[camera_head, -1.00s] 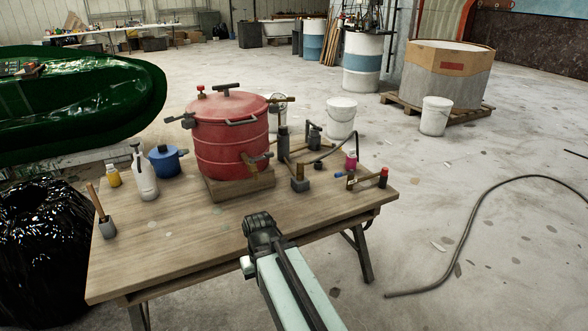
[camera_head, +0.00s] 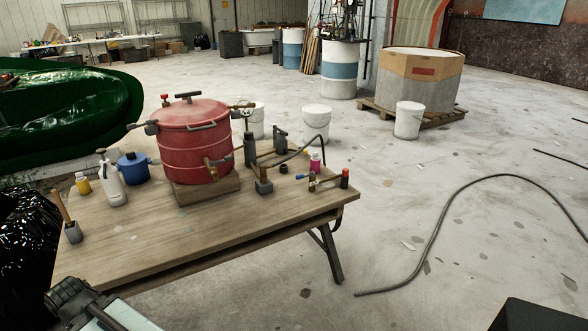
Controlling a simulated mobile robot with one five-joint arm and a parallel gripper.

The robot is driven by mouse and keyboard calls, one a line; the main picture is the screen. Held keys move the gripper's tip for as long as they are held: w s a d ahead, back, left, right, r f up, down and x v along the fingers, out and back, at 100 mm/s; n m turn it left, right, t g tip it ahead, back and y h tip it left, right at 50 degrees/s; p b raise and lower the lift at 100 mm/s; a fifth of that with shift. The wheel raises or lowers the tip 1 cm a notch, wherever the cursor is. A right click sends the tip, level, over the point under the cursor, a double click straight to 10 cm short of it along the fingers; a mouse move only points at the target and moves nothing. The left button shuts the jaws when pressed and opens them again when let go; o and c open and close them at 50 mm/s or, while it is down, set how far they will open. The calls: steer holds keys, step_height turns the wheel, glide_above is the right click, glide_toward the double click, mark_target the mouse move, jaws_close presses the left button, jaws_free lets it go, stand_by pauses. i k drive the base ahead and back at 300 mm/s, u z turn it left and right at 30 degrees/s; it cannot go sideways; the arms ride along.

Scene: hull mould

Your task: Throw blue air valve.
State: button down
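The air valve with a small blue handle (camera_head: 305,177) is at the right part of the wooden table (camera_head: 215,235). It sits beside a brass fitting and left of a red-topped dark part (camera_head: 345,178). My gripper (camera_head: 68,292) is at the lower left of the picture, in front of the table's near left edge and well apart from the valve. It is dark and small here, and I cannot tell whether its fingers are open or shut.
A red pressure pot (camera_head: 193,150) stands mid-table. A blue pot (camera_head: 132,168), a white spray bottle (camera_head: 112,185), a yellow bottle (camera_head: 83,184), a brush cup (camera_head: 73,232) and a pink bottle (camera_head: 316,163) share the table. A hose (camera_head: 440,225) lies on otherwise open floor at right.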

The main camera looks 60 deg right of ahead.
mark_target(299, 176)
steer(key=z, duration=0.05)
steer(key=k, duration=0.9)
steer(key=z, duration=0.6)
steer(key=i, duration=0.85)
